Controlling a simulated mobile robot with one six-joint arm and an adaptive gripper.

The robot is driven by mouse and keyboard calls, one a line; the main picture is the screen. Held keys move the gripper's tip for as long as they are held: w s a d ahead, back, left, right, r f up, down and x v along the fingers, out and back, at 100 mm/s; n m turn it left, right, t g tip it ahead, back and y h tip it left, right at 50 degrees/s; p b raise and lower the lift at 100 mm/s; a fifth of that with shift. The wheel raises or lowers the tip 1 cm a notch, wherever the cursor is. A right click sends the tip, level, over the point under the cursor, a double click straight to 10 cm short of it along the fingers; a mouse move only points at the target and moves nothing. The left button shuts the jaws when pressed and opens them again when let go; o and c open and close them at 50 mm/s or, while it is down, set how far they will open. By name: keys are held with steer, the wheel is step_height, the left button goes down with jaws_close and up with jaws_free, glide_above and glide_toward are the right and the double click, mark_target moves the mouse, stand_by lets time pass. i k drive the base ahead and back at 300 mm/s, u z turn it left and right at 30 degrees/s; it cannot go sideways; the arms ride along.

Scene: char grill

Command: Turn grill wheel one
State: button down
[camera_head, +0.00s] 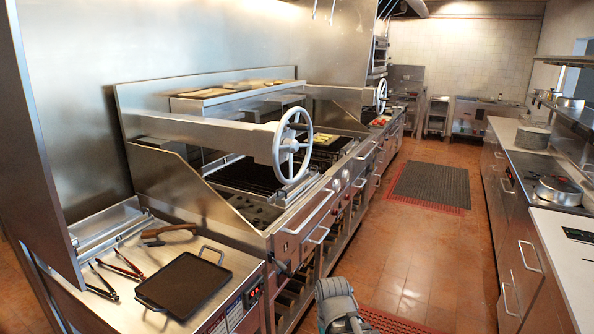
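The nearer grill wheel (291,146) is a light grey spoked handwheel. It stands upright at the front end of a thick steel beam (205,131) above the near grill's dark grate (258,178). A second, similar wheel (381,95) is farther back along the grill line. A grey rounded part of my arm shows at the bottom centre, below and in front of the near wheel. Nothing touches the near wheel.
A side counter (222,262) at lower left holds a black griddle pan (183,285), red-handled tongs (120,263) and a brown-handled tool (168,232). Grill drawers with handles line the aisle. The tiled floor (425,245) is open, with a dark mat (430,185). A counter (556,238) runs along the right.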

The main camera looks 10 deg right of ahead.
mark_target(291, 146)
steer(key=z, duration=0.1)
steer(key=i, duration=1)
steer(key=u, duration=0.1)
